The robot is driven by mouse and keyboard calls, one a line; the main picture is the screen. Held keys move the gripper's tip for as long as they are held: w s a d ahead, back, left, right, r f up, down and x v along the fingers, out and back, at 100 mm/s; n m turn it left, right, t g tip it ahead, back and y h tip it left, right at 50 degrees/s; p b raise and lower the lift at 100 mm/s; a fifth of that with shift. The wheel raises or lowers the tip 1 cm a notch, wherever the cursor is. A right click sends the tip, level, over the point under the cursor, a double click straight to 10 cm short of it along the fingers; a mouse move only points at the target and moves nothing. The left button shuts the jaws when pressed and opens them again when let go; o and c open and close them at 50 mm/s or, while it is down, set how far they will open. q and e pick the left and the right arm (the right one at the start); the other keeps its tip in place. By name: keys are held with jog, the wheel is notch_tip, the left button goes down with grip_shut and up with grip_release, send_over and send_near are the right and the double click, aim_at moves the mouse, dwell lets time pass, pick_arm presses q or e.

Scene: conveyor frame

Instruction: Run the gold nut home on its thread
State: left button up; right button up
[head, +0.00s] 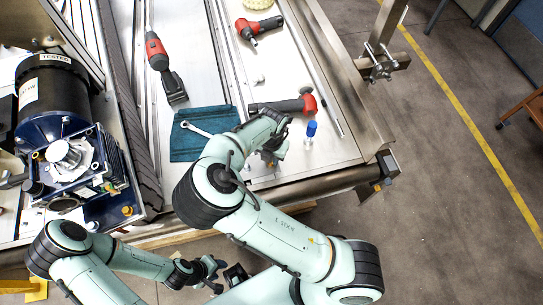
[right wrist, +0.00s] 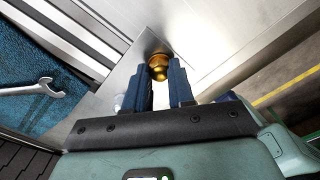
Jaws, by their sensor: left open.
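The gold nut (right wrist: 158,67) shows in the right wrist view, round and shiny, against the bare metal surface. My right gripper (right wrist: 159,75) has its two dark blue fingers on either side of the nut, at their tips. Whether they press on it or stand just clear I cannot tell. The thread is hidden. In the head view my right gripper (head: 272,157) is over the near part of the metal table, partly covered by my own arm, and the nut does not show there. My left gripper (head: 216,280) is open and empty, low in the head view, away from the nut.
A blue cloth (head: 187,148) with a wrench (head: 193,127) lies left of my right gripper. A blue-framed motor unit (head: 65,150) fills the left.

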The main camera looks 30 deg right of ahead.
jog(key=shift+o, duration=1.3)
pick_arm(q)
jog(key=shift+w, duration=0.1)
pick_arm(e)
jog(key=shift+p, duration=0.45)
pick_arm(q)
jog(key=shift+w+r, duration=0.25)
jog(key=shift+r, duration=0.25)
